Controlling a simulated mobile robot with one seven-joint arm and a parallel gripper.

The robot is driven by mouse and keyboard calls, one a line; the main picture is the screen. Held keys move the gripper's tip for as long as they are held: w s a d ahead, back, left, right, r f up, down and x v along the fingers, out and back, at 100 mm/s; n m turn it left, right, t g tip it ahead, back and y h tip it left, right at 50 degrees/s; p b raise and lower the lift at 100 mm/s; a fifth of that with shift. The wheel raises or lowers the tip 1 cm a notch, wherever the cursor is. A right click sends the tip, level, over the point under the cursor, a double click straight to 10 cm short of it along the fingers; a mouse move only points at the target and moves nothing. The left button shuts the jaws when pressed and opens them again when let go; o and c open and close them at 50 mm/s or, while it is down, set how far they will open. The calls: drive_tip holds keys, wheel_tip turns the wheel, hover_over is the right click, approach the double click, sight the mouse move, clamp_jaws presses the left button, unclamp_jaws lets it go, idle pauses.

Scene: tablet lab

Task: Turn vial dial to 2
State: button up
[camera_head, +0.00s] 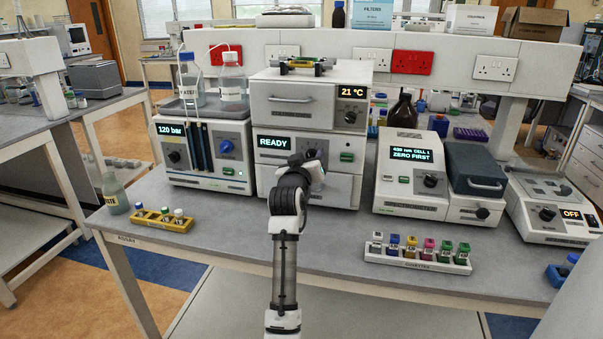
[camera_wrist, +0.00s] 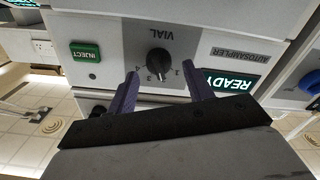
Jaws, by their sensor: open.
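The autosampler (camera_head: 270,165) is the lower middle unit on the bench, with a lit READY display (camera_head: 274,142). In the wrist view its panel is upside down, and the black vial dial (camera_wrist: 158,62) sits below the word VIAL, with small numbers around its lower side. I cannot tell which number its pointer marks. My gripper (camera_wrist: 160,70) is open, its two purple fingers on either side of the dial in the picture; contact is not clear. In the head view my gripper (camera_head: 314,164) and wrist hide the dial.
A green INJECT button (camera_wrist: 85,52) is left of the dial in the wrist view. An oven-like unit (camera_head: 290,100) showing 21 °C stands on the autosampler. A pump unit (camera_head: 207,150) stands left and a photometer (camera_head: 411,170) right. A cuvette rack (camera_head: 417,262) lies on the front bench.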

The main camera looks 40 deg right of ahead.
drive_tip(key=b+v, duration=0.3)
drive_tip(key=v, duration=0.9)
drive_tip(key=shift+s+a, duration=0.2)
drive_tip(key=shift+a, duration=0.1)
